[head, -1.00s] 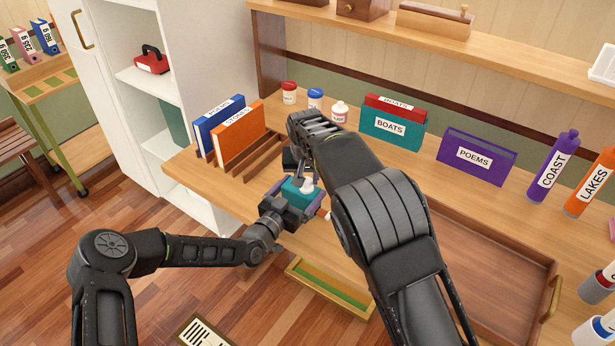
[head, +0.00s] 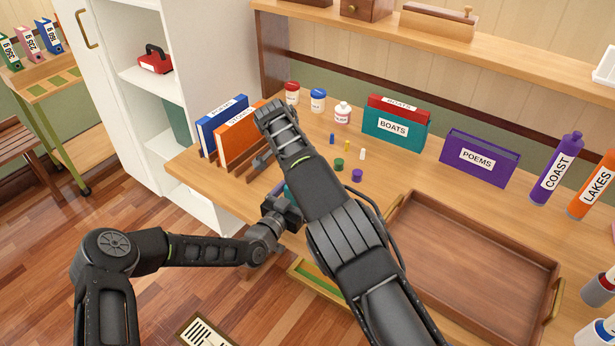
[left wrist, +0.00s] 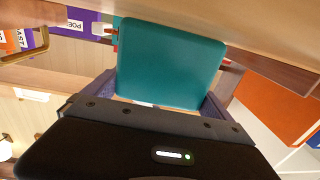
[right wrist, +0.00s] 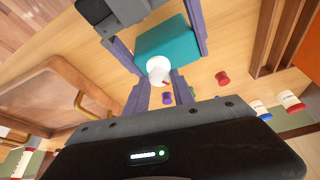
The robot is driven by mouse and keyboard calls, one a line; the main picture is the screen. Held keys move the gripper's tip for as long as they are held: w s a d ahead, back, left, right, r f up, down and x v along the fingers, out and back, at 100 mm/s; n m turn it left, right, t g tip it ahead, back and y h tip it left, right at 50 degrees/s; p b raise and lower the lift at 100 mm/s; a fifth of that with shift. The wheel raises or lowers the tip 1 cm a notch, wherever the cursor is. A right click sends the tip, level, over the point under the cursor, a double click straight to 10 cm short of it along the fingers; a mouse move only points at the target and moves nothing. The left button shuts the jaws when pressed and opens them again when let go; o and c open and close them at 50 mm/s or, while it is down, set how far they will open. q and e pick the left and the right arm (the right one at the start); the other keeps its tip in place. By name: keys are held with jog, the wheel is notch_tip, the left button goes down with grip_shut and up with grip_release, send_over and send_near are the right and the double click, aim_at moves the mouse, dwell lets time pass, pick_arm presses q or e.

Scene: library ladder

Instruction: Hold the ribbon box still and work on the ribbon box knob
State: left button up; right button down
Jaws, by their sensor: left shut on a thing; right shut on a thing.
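The ribbon box is a teal block (right wrist: 170,45), seen clearly in the right wrist view and from its broad side in the left wrist view (left wrist: 170,62). My left gripper (left wrist: 165,92) is shut on it, one purple finger on each side. A white round knob (right wrist: 158,67) sits on the box's face. My right gripper (right wrist: 160,82) is shut on the knob, its purple fingers on either side. In the head view my right arm hides the knob and most of the box; my left gripper (head: 280,212) shows near the table's front edge.
Small coloured pieces, such as a green one (head: 339,164) and a purple one (head: 357,175), lie on the table. An orange book (head: 237,137) stands in a rack at the left. A brown tray (head: 470,222) lies right, with teal (head: 392,128) and purple (head: 478,158) boxes behind.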

dwell(0.3)
jog(key=c, duration=1.1)
grip_release()
jog(key=shift+o, duration=0.2)
jog(key=shift+r, duration=0.15)
jog(key=v, duration=0.4)
jog(key=shift+a+r, duration=0.15)
jog(key=shift+r, duration=0.05)
jog(key=s+a, duration=0.8)
jog(key=a, duration=0.1)
jog(key=shift+a, duration=0.15)
jog(key=shift+r, duration=0.15)
